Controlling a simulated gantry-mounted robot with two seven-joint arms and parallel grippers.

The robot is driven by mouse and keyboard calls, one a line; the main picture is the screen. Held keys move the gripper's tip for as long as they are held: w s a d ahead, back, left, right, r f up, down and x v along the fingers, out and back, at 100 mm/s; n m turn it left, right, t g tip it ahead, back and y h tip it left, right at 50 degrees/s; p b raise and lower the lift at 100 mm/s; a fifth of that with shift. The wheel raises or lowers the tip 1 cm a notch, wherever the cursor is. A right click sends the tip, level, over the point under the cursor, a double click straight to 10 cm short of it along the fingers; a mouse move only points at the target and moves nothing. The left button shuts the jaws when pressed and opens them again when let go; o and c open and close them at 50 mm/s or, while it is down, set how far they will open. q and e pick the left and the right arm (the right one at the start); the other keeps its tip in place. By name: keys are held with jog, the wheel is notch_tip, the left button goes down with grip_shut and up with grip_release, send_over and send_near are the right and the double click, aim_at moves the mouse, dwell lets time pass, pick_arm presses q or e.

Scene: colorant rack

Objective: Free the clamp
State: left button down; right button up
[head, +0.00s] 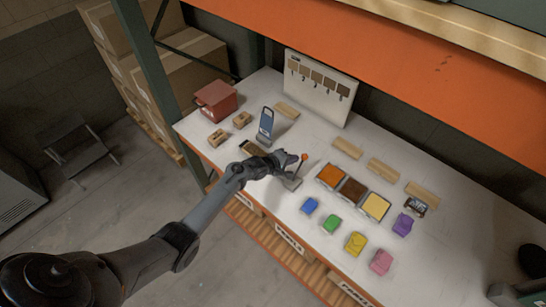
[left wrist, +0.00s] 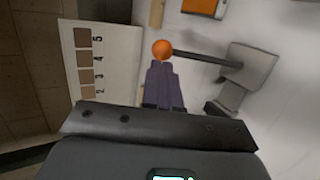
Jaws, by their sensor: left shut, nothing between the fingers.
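The clamp has an orange ball knob (head: 304,157) on a dark lever and a grey base (head: 290,183) on the white table. In the left wrist view the knob (left wrist: 162,49) is just ahead of my left fingertips, and the lever runs right to the grey clamp body (left wrist: 250,68). My left gripper (head: 291,159) is shut and empty, with its purple-grey fingers (left wrist: 163,72) pointing at the knob. The fingertips are very close to the knob; whether they touch it I cannot tell. My arm hides part of the table beside the base. My right gripper is not visible.
An upright blue-grey panel (head: 265,122) stands left of my gripper. Trays of orange, brown and yellow powder (head: 352,190) sit to the right, with coloured blocks in front. A numbered sample board (head: 319,85) stands at the back, and a red box (head: 215,99) at far left.

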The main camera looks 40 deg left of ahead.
pick_arm(q)
jog(key=v, duration=1)
jog(key=shift+r, duration=0.55)
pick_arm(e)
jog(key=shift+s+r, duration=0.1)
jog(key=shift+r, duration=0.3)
